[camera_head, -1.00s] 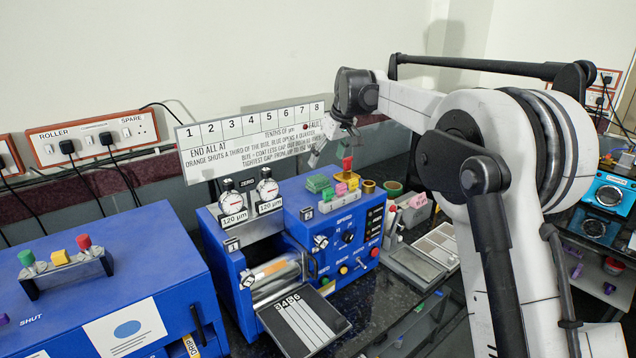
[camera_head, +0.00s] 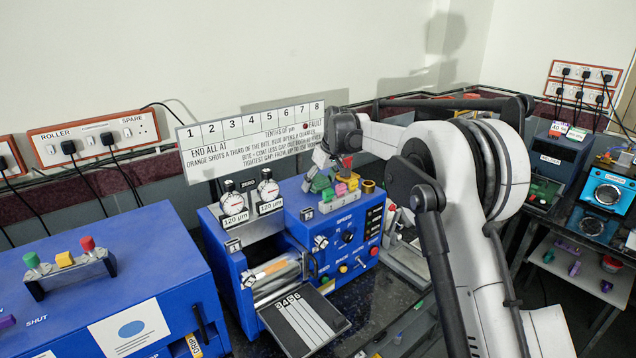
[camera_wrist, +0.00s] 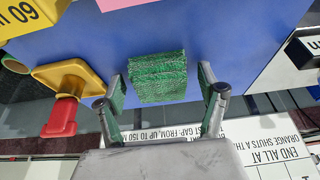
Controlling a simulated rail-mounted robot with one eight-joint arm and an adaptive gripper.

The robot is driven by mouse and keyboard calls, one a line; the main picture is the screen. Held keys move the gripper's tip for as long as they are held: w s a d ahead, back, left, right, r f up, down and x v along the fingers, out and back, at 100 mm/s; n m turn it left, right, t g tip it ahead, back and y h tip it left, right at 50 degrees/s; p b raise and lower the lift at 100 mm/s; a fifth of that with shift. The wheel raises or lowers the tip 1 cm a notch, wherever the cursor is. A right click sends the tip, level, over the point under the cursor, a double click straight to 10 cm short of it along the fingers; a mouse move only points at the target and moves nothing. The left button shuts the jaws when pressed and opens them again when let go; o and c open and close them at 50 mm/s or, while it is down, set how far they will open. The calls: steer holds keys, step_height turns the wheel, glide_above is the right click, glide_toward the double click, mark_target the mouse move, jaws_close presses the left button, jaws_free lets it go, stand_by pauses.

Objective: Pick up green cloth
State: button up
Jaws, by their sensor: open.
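The green cloth (camera_wrist: 157,77) is a small, thick, rough-textured block over the blue machine top in the wrist view. In the head view the green cloth (camera_head: 320,184) is at the machine's back edge, partly hidden by my gripper (camera_head: 314,172). In the wrist view my gripper (camera_wrist: 161,84) is open, with one finger on each side of the cloth and gaps between. Green strips show along both fingers; I cannot tell whether they are pads. I cannot tell the fingertips' exact height against the cloth.
A red knob (camera_wrist: 61,118) on a yellow piece is near the left finger in the wrist view. Two dial gauges (camera_head: 234,203) stand left; a lettered white board (camera_head: 255,143) rises behind.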

mark_target(320, 179)
steer(key=c, duration=1.1)
step_height(320, 179, up, 10)
steer(key=shift+r+b, duration=0.1)
steer(key=shift+b, duration=0.55)
steer(key=o, duration=0.3)
steer(key=c, duration=0.3)
